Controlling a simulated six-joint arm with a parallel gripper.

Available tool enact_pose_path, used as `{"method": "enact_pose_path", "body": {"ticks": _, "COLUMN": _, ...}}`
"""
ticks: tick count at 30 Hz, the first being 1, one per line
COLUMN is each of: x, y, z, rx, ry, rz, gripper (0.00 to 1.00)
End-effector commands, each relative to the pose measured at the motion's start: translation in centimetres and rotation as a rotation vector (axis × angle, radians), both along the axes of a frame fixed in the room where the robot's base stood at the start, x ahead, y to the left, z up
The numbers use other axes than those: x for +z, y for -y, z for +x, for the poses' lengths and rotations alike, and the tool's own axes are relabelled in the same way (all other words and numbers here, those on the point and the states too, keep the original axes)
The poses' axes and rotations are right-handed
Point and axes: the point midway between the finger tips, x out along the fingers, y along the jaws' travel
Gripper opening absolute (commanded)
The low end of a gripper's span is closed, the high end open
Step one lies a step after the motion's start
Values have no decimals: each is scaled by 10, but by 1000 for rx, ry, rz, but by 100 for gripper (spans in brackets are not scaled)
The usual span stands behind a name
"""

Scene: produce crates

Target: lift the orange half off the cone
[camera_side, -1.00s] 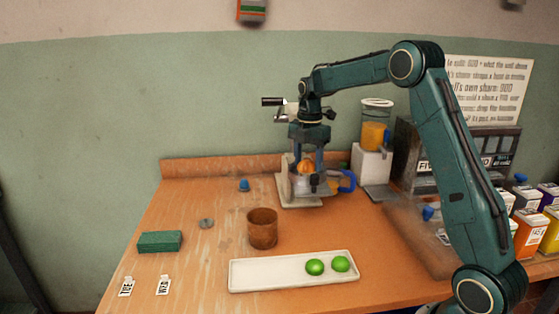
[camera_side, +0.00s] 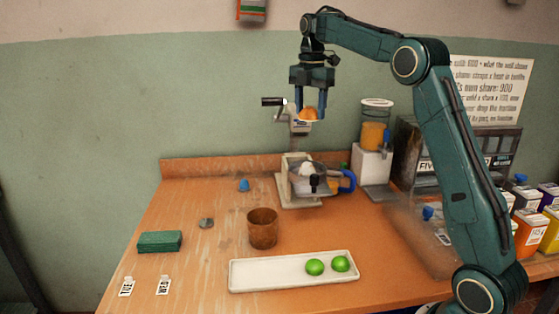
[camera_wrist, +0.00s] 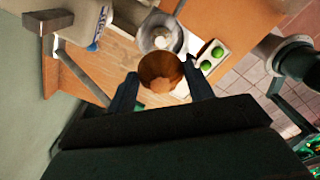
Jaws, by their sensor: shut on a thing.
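The orange half (camera_side: 308,114) is between the fingers of my gripper (camera_side: 311,112), which is shut on it. It hangs in the air well above the juicer, apart from the cone. In the wrist view the orange half (camera_wrist: 161,70) shows as a brown-orange round between the two fingertips (camera_wrist: 163,82). The pale cone (camera_side: 305,169) stands bare in the juicer's bowl; it also shows in the wrist view (camera_wrist: 162,42). The juicer (camera_side: 287,188) has a cream base and a dark-handled lever (camera_side: 273,101).
A white tray (camera_side: 250,276) with two green limes (camera_side: 315,267) lies at the front. A brown cup (camera_side: 262,229), a blue knob-like piece (camera_side: 244,185) and a green block (camera_side: 159,241) stand to the left. A juice dispenser (camera_side: 374,150) stands right of the juicer.

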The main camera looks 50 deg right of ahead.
Motion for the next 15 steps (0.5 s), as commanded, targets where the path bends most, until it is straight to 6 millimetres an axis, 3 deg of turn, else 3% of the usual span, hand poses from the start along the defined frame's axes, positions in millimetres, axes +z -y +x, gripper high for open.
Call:
{"method": "enact_pose_path", "body": {"ticks": 6, "x": 25, "y": 0, "z": 1, "rx": 0, "ry": 1, "rz": 0, "gripper": 26}}
{"method": "enact_pose_path", "body": {"ticks": 15, "x": 43, "y": 0, "z": 0, "rx": 0, "ry": -1, "rz": 0, "gripper": 26}}
